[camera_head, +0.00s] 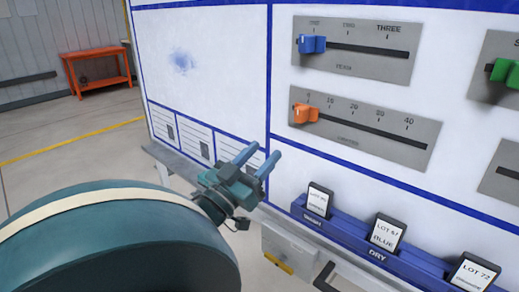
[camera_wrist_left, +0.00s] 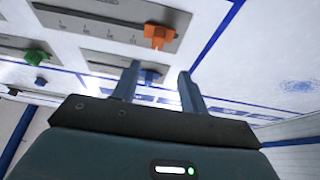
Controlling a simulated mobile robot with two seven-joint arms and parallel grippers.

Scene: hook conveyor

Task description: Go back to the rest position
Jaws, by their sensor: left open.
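My left gripper (camera_head: 262,153) comes in from the left in the head view. Its two blue-grey fingers are apart, with nothing between them, in front of the white board's (camera_head: 210,75) lower part. In the left wrist view the gripper (camera_wrist_left: 158,70) is open too, with the panel upside down. The orange slider knob (camera_head: 305,113) sits at the left end of its scale, above and right of the gripper, apart from it. It shows in the wrist view (camera_wrist_left: 157,36) beyond the fingertips. The blue slider knob (camera_head: 311,44) is near the left end of its slot. My right gripper is not in view.
A green knob (camera_head: 505,72) is at the right edge. A blue rack (camera_head: 340,235) with dark lot cards stands along the board's bottom, right of the gripper. A grey box (camera_head: 289,246) hangs below. An orange table (camera_head: 97,70) stands far back left, with open floor before it.

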